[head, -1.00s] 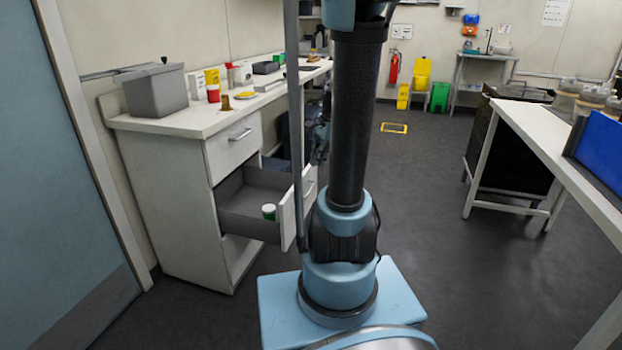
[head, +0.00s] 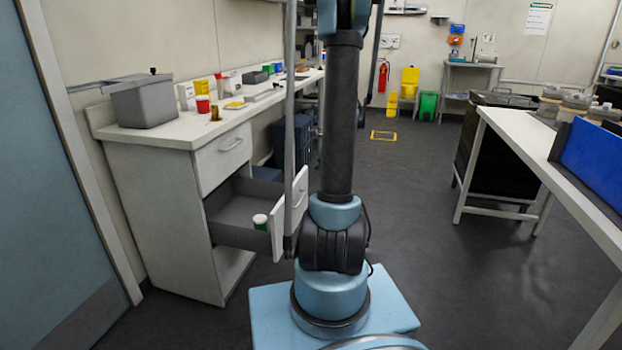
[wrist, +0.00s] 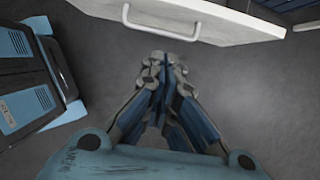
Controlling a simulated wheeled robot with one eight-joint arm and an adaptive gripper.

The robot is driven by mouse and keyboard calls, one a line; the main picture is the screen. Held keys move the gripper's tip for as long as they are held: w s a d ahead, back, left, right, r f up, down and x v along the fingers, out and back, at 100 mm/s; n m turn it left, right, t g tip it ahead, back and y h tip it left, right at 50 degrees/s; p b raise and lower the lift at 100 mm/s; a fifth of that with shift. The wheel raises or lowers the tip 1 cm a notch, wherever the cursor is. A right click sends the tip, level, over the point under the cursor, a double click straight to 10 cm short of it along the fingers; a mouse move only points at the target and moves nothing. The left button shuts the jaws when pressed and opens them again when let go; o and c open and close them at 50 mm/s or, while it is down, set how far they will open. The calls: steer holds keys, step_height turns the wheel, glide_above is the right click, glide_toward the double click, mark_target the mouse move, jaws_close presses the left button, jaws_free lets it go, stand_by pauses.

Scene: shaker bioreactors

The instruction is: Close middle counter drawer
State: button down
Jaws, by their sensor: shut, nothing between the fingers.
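The middle counter drawer (head: 240,209) stands pulled out of the white counter, below a shut top drawer (head: 222,160). Its white front (head: 290,214) is partly hidden by my arm. In the wrist view, a white drawer front with a bar handle (wrist: 161,29) crosses the top, likely this same drawer. My gripper (wrist: 164,64) is shut and empty just short of that handle in the picture; I cannot tell if it touches. The head view does not show my gripper.
An opening shows under the drawer in the counter (head: 172,220). A grey box (head: 147,103), a red cup (head: 203,104) and other small items stand on top. A white table (head: 530,150) with a blue bin is at the right. Dark floor (head: 430,240) between is clear.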

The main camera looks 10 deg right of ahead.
steer(key=shift+w+a+f, duration=0.6)
steer(key=shift+a+f, duration=0.45)
steer(key=shift+f, duration=0.35)
steer(key=shift+w+a+f, duration=0.65)
steer(key=shift+a+f, duration=0.45)
steer(key=shift+f, duration=0.35)
steer(key=shift+w+a+f, duration=0.6)
steer(key=shift+a+f, duration=0.45)
steer(key=shift+f, duration=0.35)
